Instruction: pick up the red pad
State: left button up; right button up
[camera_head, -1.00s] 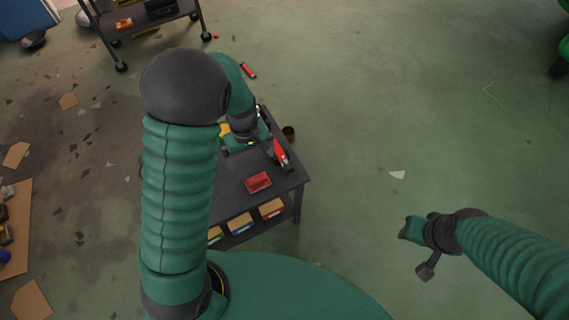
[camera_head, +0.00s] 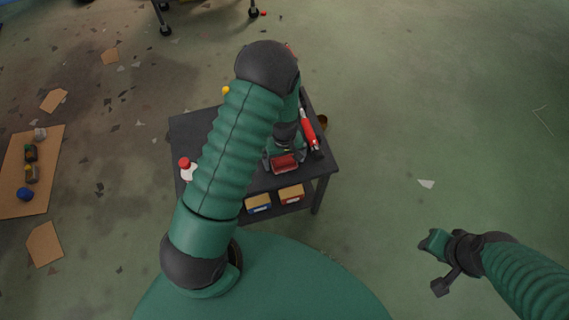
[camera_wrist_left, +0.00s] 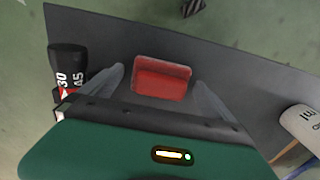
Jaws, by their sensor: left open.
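The red pad (camera_head: 285,163) lies on the dark table top (camera_head: 321,167) near its front right part. In the left wrist view the red pad (camera_wrist_left: 162,78) sits between and just beyond the two grey fingers of my left gripper (camera_wrist_left: 160,90). That gripper is open and empty, and the pad is not gripped. In the head view my left gripper (camera_head: 284,155) is over the table right at the pad, partly hidden by its own arm.
A red and black tool (camera_head: 309,130) lies right of the pad on the table. A white bottle with a red cap (camera_head: 187,170) stands at the table's left. Small boxes (camera_head: 291,194) sit on the lower shelf. Cardboard (camera_head: 40,180) lies on the left floor.

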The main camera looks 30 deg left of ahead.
aim_at(284, 158)
pick_arm(q)
jog(key=shift+a+f, duration=0.2)
jog(key=shift+f, duration=0.15)
jog(key=shift+d+r, duration=0.1)
jog(key=shift+c, duration=1.3)
jog(key=shift+d, duration=0.1)
jog(key=c, duration=1.1)
jog(key=shift+r, duration=0.1)
jog(key=shift+c, duration=0.2)
jog(key=shift+r, duration=0.55)
notch_tip(284, 158, up, 2)
jog(key=shift+r+p, duration=0.2)
jog(key=shift+p, duration=0.45)
jog(key=s+d+r, duration=0.1)
jog(key=s+d, duration=0.1)
jog(key=s, duration=1.4)
jog(key=shift+r, duration=0.2)
